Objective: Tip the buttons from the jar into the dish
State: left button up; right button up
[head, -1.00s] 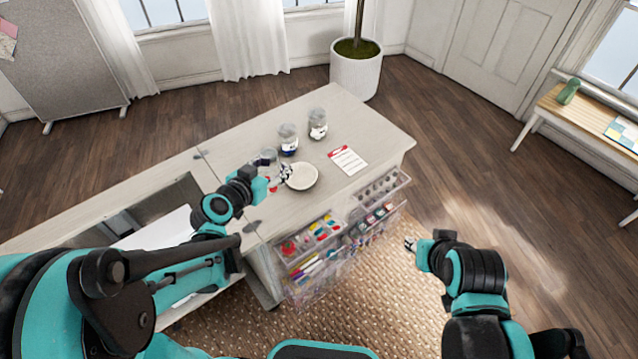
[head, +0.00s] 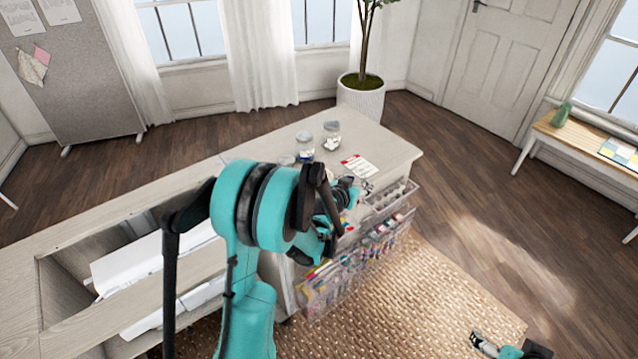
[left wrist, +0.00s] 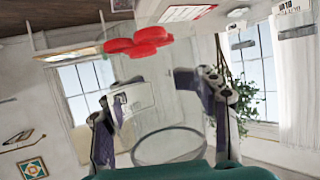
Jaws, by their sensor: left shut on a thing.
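My left gripper (left wrist: 160,112) is shut on a clear glass jar (left wrist: 168,85), one finger on each side. Red buttons (left wrist: 138,42) are bunched near the jar's upper end in the left wrist view, where the tabletop also shows. A round glass edge (left wrist: 170,146) shows at the opposite end. That view looks inverted. In the head view the left gripper (head: 350,187) is over the cabinet's right part, mostly behind my arm. The dish is hidden in the head view; I cannot tell it in the wrist view. My right gripper (head: 482,343) is low at the bottom right, apart from the cabinet.
Two glass jars (head: 305,147) (head: 332,134) stand at the back of the cabinet top (head: 383,147). A red and white card (head: 359,166) lies right of them. Clear organiser bins (head: 385,218) hang on the cabinet's front. Open floor lies to the right.

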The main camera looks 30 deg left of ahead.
pick_arm(q)
jog(key=w+a+f, duration=0.1)
jog(key=w+f, duration=0.1)
jog(key=w+a+f+n+y+b, duration=0.1)
jog(key=w+a+f, duration=0.1)
jog(key=w+f, duration=0.1)
jog(key=w+a+f+y+b, duration=0.1)
jog(key=w+a+f, duration=0.1)
jog(key=shift+w+a+f+n, duration=0.1)
jog(key=shift+w+f+n, duration=0.2)
jog(key=shift+f+n, duration=0.1)
pick_arm(e)
notch_tip(320, 180, down, 3)
pick_arm(q)
jog(key=shift+a+r+n, duration=0.1)
jog(key=shift+a+n, duration=0.1)
jog(key=shift+n, duration=0.1)
